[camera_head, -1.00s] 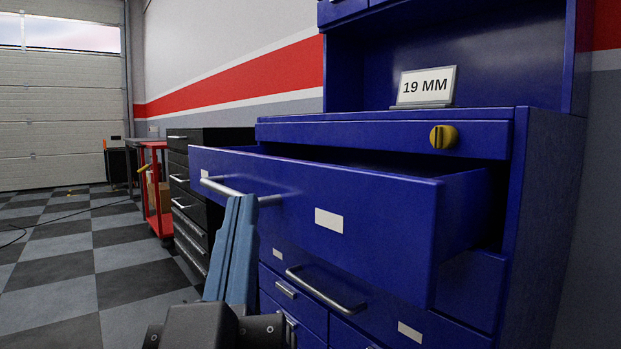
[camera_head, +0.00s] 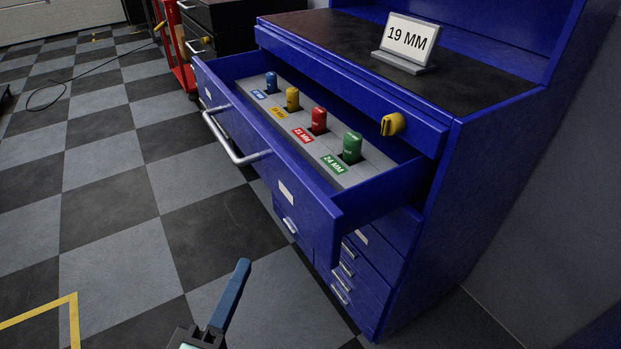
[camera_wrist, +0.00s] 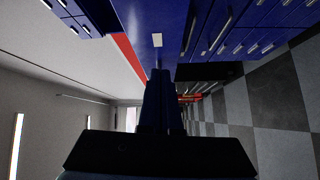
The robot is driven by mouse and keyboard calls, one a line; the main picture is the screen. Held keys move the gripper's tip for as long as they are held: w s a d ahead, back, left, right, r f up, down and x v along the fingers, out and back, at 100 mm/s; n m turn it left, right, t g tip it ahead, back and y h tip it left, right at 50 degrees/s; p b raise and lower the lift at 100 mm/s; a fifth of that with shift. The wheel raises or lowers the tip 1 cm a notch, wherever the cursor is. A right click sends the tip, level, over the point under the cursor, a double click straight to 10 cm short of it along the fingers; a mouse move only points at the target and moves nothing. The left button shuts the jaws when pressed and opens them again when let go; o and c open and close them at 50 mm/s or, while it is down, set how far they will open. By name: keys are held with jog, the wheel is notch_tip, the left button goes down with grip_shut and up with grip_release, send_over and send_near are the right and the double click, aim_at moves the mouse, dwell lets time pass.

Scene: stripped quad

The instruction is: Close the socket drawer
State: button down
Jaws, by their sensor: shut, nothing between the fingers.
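The socket drawer (camera_head: 266,167) of the blue cabinet (camera_head: 412,246) is pulled well out in the head view. Inside it a grey tray (camera_head: 374,163) holds a blue socket (camera_head: 271,82), a yellow socket (camera_head: 292,99), a red socket (camera_head: 319,120) and a green socket (camera_head: 352,147), each behind a size label. A silver bar handle (camera_head: 233,150) is on its front. My gripper (camera_head: 243,265) is shut and empty, in front of and below the drawer, apart from it in the head view. In the wrist view my gripper's fingers (camera_wrist: 160,75) point at a blue front with a white label (camera_wrist: 157,40).
A "19 MM" sign (camera_head: 407,42) stands on the black cabinet top. Smaller closed drawers are below. A black cabinet and red cart (camera_head: 178,45) stand behind at left. The checkered floor at left is mostly clear.

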jog(key=s+n+p, duration=0.2)
send_near(295, 203)
jog(key=w+a, duration=0.2)
jog(key=w, duration=0.2)
jog(key=shift+w+d, duration=0.45)
jog(key=shift+d, duration=0.3)
jog(key=shift+w+d, duration=0.45)
jog(key=shift+d, duration=0.3)
jog(key=shift+w, duration=0.1)
